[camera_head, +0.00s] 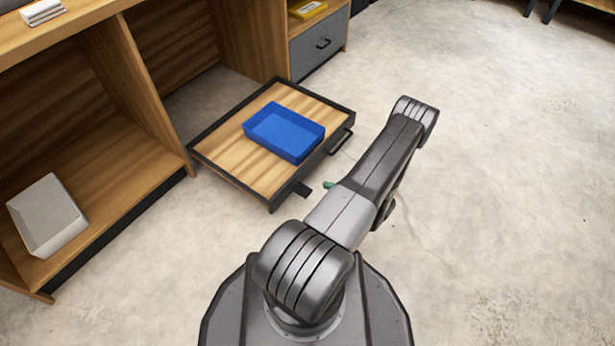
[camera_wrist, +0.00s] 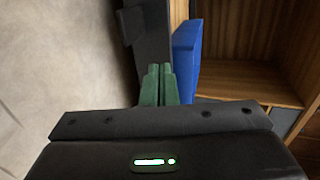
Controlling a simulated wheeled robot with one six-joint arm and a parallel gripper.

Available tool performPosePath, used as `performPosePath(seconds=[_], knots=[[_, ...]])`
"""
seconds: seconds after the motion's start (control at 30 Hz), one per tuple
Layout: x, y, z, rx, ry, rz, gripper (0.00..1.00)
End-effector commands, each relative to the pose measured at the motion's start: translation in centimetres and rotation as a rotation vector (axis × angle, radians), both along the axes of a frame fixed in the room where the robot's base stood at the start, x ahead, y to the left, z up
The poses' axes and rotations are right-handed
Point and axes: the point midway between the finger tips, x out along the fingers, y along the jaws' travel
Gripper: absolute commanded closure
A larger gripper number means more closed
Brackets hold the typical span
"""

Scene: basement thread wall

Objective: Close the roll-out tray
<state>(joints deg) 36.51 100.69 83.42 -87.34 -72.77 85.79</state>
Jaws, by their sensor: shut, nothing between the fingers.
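The roll-out tray (camera_head: 222,158) stands pulled out from the wooden cabinet, low over the floor. It has a wood-grain base and a dark frame, with a dark bar handle (camera_head: 341,141) on its front edge. My gripper (camera_head: 328,184) is just off the tray's front, mostly hidden by my arm; one green fingertip shows. In the wrist view its green fingers (camera_wrist: 158,85) are shut together and empty, with the tray's dark front edge (camera_wrist: 155,40) beyond them. I cannot tell whether they touch it.
A blue bin (camera_head: 284,131) sits on the tray; it also shows in the wrist view (camera_wrist: 186,50). A grey drawer (camera_head: 319,42) is shut behind. A pale box (camera_head: 47,215) lies in the left compartment. The concrete floor (camera_head: 500,190) at right is clear.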

Motion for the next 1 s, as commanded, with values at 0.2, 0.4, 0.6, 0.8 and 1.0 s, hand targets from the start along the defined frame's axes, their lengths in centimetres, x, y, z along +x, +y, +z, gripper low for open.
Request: performPosePath(seconds=[0.2, 0.4, 0.6, 0.8, 1.0], knots=[[2.3, 3.0, -1.4, -0.002, -0.001, 0.005, 1.00], [4.2, 5.6, -2.4, -0.002, -0.001, 0.005, 1.00], [5.8, 7.5, -2.3, -0.002, -0.001, 0.003, 1.00], [6.5, 8.3, -2.1, -0.002, -0.001, 0.001, 1.00], [6.6, 8.4, -2.1, -0.002, -0.001, -0.002, 1.00]])
